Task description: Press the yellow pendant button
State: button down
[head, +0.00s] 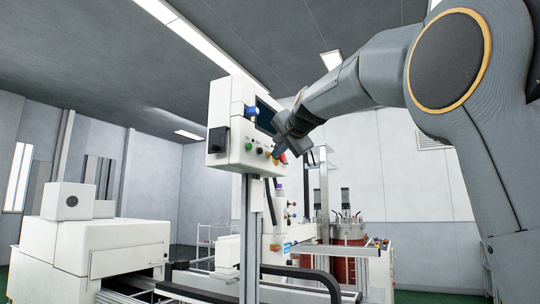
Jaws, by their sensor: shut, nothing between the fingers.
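The pendant (219,160) is a white box on a grey post in the middle of the head view. It has a dark screen and a row of small coloured buttons along its lower front. A green button (249,147) is at the left of the row. The small yellow button (268,154) is further right, near red and orange ones. My gripper (279,151) is shut and empty, pointing down at the right end of this row. It partly covers the panel there. I cannot tell whether it touches a button.
A blue knob (251,111) sticks out above the row. A white machine housing (120,248) and conveyor rails stand at lower left. Red drums (347,240) and a metal frame are behind at right. A grey post (251,240) carries the pendant.

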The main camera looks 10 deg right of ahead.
dwell(0.4)
jog(key=shift+s+d+b, duration=0.5)
jog(key=shift+d+b, duration=0.05)
jog(key=shift+d, duration=0.1)
jog(key=shift+d, duration=0.1)
jog(key=shift+s+d+b, duration=0.75)
jog(key=shift+d, duration=0.25)
jog(key=shift+s+d+b, duration=0.7)
jog(key=shift+d, duration=0.25)
